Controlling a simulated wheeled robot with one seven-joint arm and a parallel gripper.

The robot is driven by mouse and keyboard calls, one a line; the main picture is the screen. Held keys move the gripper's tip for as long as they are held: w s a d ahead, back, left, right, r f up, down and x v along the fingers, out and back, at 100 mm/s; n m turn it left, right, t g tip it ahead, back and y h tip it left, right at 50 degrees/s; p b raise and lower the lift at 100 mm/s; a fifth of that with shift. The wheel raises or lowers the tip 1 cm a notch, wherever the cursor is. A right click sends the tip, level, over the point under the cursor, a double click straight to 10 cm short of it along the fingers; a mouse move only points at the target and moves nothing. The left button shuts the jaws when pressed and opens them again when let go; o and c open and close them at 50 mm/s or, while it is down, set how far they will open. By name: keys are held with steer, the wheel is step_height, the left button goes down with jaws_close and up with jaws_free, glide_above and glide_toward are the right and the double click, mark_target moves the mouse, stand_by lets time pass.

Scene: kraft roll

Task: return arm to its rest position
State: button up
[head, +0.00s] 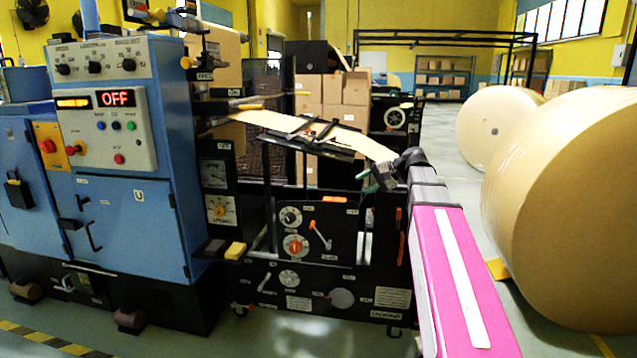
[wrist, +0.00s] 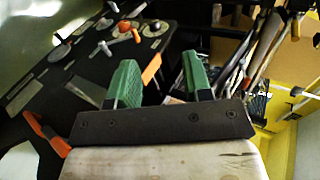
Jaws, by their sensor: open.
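My gripper (head: 378,178) is in the head view at the end of my pink and grey arm, in front of the black machine panel (head: 330,245). In the wrist view its two green fingers (wrist: 158,82) stand apart with nothing between them. The gripper is open and empty. Beyond the fingers the wrist view shows the dark panel (wrist: 60,75) with knobs and orange-tipped levers. The fingers appear apart from the panel, though the exact gap is hard to tell.
A blue cabinet (head: 125,220) with a red OFF display stands at the left. A brown paper web (head: 290,125) runs above the black panel. Large kraft rolls (head: 570,210) stand at the right. Grey floor (head: 430,130) is open between the machine and the rolls.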

steer(key=s+d+f+n+g+h, duration=0.1)
steer(key=s+f+h, duration=0.3)
steer(key=f, duration=0.8)
steer(key=s+d+f+n+g+h, duration=0.1)
steer(key=s+f+h, duration=0.2)
steer(key=s+f, duration=0.5)
steer(key=s+d+f+n+g+h, duration=0.1)
steer(key=s+f+h, duration=0.3)
steer(key=f, duration=1.3)
steer(key=s, duration=0.2)
steer(key=shift+s+f+h, duration=0.3)
steer(key=shift+s+f, duration=0.1)
steer(key=shift+d, duration=0.1)
